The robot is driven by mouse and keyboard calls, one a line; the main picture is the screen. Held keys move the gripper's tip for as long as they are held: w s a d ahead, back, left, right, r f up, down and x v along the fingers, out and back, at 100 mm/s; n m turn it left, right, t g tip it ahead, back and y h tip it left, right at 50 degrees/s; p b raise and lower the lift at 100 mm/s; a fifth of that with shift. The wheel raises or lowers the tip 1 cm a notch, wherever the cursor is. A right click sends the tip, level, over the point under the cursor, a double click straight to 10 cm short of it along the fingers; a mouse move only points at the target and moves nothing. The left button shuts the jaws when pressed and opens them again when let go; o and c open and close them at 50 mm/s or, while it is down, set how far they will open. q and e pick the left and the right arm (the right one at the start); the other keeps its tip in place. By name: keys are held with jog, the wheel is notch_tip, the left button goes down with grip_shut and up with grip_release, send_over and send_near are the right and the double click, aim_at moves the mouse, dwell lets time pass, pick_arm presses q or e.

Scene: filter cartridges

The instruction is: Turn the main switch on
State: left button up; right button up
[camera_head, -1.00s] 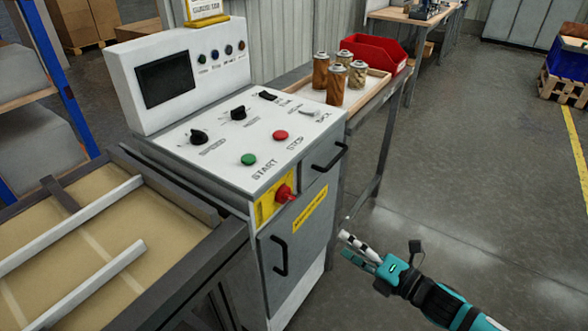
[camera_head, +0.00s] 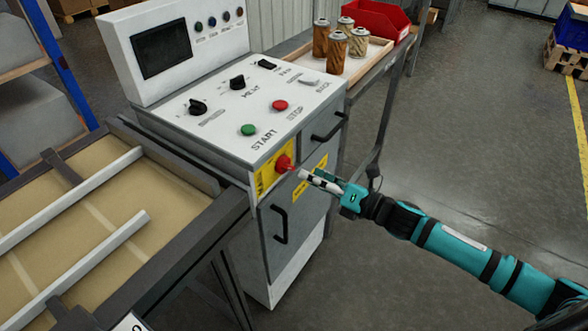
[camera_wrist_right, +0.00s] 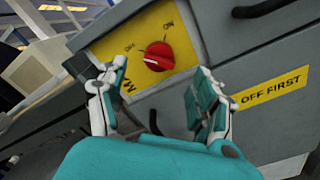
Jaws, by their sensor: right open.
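The main switch is a red rotary knob (camera_head: 284,163) on a yellow plate (camera_head: 264,181) on the front of the grey control cabinet. In the right wrist view the red knob (camera_wrist_right: 158,56) sits ahead, between and beyond the fingertips, with lettering around it on the yellow plate (camera_wrist_right: 118,45). A pale mark shows at the knob's lower left edge. My right gripper (camera_head: 312,180) is open and empty, just right of the knob in the head view. In the right wrist view its two fingers (camera_wrist_right: 155,88) stand apart, not touching the knob. My left gripper is not in view.
The cabinet top carries a green START button (camera_head: 248,130), a red STOP button (camera_head: 280,105) and black selectors. Dark handles (camera_head: 280,226) stick out of the cabinet front. A framed table (camera_head: 225,215) adjoins on the left. A tray with cartridges (camera_head: 336,52) stands behind. Floor at right is clear.

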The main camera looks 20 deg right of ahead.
aim_at(292, 167)
jog(key=x, duration=0.6)
jog(key=shift+c, duration=0.3)
jog(key=c, duration=1.1)
